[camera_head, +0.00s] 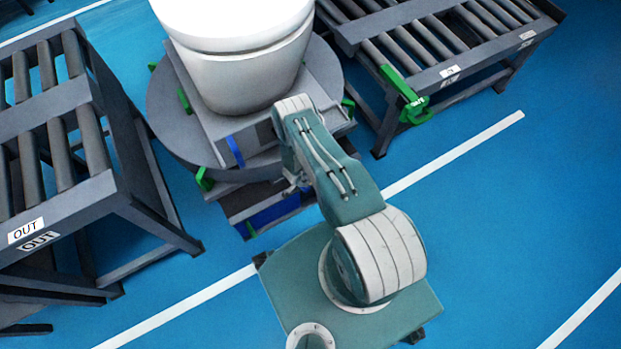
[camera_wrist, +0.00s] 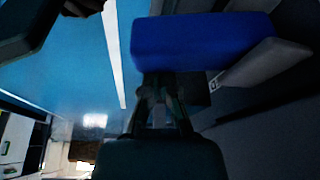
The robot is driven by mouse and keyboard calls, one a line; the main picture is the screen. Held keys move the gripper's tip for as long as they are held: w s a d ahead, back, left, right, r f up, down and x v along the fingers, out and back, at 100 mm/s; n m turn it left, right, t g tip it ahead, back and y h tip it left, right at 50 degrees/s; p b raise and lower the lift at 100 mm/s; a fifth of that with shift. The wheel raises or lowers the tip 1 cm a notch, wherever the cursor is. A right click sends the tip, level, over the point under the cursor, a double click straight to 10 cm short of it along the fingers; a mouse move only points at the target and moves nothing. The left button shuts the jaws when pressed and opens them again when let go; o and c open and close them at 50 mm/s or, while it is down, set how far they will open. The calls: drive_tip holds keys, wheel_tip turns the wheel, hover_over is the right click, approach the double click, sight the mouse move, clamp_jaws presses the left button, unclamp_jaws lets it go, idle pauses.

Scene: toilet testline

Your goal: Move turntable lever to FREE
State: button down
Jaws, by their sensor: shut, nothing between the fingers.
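The round grey turntable (camera_head: 170,120) carries a grey plate with a white toilet (camera_head: 245,65) on it. A blue bar (camera_head: 235,151), probably the lever, stands at the turntable's front edge. In the wrist view a large blue block (camera_wrist: 200,42) with a grey piece at its right is close in front of my gripper (camera_wrist: 160,92). I cannot tell whether this block is the same blue bar. My gripper is shut and empty, its fingertips just below the block; contact is unclear. In the head view my arm mostly hides my gripper. No FREE marking is readable.
A roller conveyor marked OUT (camera_head: 65,180) stands at the left. Another roller conveyor (camera_head: 440,60) stands at the upper right, with a green lever (camera_head: 405,95) on its near corner. A blue panel (camera_head: 272,213) shows under the turntable. The blue floor (camera_head: 510,210) at right is clear.

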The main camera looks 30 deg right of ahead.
drive_tip(key=a+m, duration=0.1)
drive_tip(key=m, duration=0.1)
drive_tip(key=s+a+m+g, duration=0.1)
drive_tip(key=a+m, duration=0.1)
drive_tip(key=shift+s+m, duration=0.15)
drive_tip(key=shift+m, duration=0.15)
drive_tip(key=shift+a, duration=1.55)
drive_tip(key=shift+a, duration=0.15)
approach(304, 188)
drive_tip(key=shift+s+d+g, duration=0.2)
drive_tip(key=shift+d+g, duration=0.1)
drive_tip(key=shift+d, duration=0.25)
